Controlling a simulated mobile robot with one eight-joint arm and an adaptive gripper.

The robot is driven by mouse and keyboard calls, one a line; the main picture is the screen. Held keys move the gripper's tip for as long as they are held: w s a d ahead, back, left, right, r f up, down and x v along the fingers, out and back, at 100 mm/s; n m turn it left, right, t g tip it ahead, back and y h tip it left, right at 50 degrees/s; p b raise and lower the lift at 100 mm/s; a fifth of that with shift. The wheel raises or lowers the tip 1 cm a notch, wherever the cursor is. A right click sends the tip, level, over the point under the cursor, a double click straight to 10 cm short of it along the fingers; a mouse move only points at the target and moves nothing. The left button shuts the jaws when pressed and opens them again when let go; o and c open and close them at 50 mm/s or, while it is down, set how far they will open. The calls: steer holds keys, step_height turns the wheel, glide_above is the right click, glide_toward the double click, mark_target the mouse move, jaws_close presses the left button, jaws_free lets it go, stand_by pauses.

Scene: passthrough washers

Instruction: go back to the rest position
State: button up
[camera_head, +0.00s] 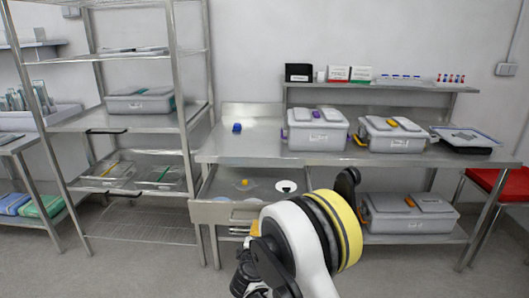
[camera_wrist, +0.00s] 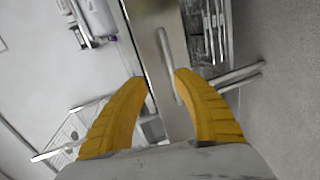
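My gripper (camera_wrist: 160,77) shows in the wrist view with two yellow fingers spread apart. Nothing is held between them. Beyond the gap is a steel surface with a long handle-like slot (camera_wrist: 168,65). In the head view my white arm with its yellow ring rises at the bottom centre, in front of the steel table (camera_head: 265,155). The arm hides part of the table's front and lower shelf. The gripper itself is mostly hidden there.
An open drawer (camera_head: 225,212) juts from the table. Grey lidded boxes (camera_head: 316,138) (camera_head: 391,142) stand on top, another box (camera_head: 408,222) below. A blue item (camera_head: 237,128) lies at the table's left. Floor is clear in front.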

steer(key=s+d+r+m+g+h, duration=0.1)
steer(key=s+d+r+m+g, duration=0.1)
steer(key=s+d+r+m, duration=0.45)
steer(key=s+d+r+m+g+h, duration=0.15)
steer(key=s+d+r, duration=0.25)
steer(key=d+r, duration=0.55)
steer(key=s+d+m+g+y, duration=0.1)
steer(key=s+d+m+g, duration=0.1)
steer(key=s, duration=1.1)
steer(key=s+d+m+g+y, duration=0.2)
steer(key=s+d+m, duration=0.2)
steer(key=s, duration=0.9)
steer(key=shift+s+d+f+m+g, duration=0.15)
steer(key=shift+s+d+m+g, duration=0.15)
steer(key=shift+m, duration=0.9)
steer(key=shift+w+y, duration=0.1)
steer(key=shift+y, duration=0.15)
